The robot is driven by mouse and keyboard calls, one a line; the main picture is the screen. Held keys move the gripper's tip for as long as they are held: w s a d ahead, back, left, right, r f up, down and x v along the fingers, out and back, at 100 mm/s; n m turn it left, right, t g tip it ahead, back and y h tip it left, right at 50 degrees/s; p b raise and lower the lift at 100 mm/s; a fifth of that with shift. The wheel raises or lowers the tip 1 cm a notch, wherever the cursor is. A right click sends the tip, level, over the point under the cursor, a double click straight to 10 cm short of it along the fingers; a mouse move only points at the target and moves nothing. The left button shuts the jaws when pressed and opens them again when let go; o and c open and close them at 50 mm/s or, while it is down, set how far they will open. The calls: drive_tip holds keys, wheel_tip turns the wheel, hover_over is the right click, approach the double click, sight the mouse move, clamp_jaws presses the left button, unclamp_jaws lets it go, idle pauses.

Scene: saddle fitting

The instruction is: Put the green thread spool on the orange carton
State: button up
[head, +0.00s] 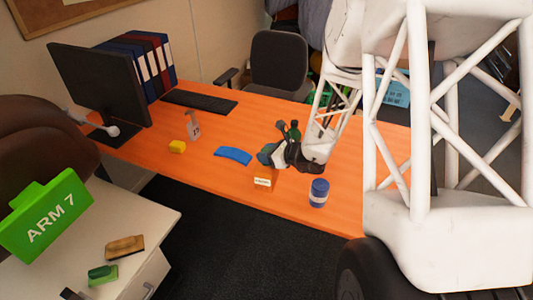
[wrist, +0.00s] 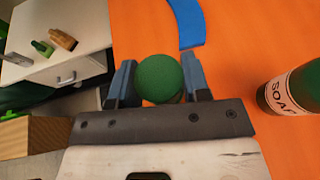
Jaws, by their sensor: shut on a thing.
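The green thread spool (wrist: 160,78) shows in the wrist view as a round green top between the two fingers. My gripper (wrist: 158,84) is shut on it; in the head view my gripper (head: 272,153) is low over the desk. The spool is mostly hidden by the fingers in the head view, and I cannot tell whether it touches the desk. The orange carton (head: 264,177), small with a pale label, stands at the desk's front edge, nearer the head camera than my gripper. It also shows at the left of the wrist view (wrist: 38,131).
A green soap bottle (wrist: 295,90) stands close behind my gripper. A blue curved piece (head: 233,155) lies to the left, and a blue can (head: 319,193) stands right of the carton.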

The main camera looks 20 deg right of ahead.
drive_tip(key=shift+f, duration=0.1)
drive_tip(key=o, duration=0.9)
drive_tip(key=shift+v, duration=6.05)
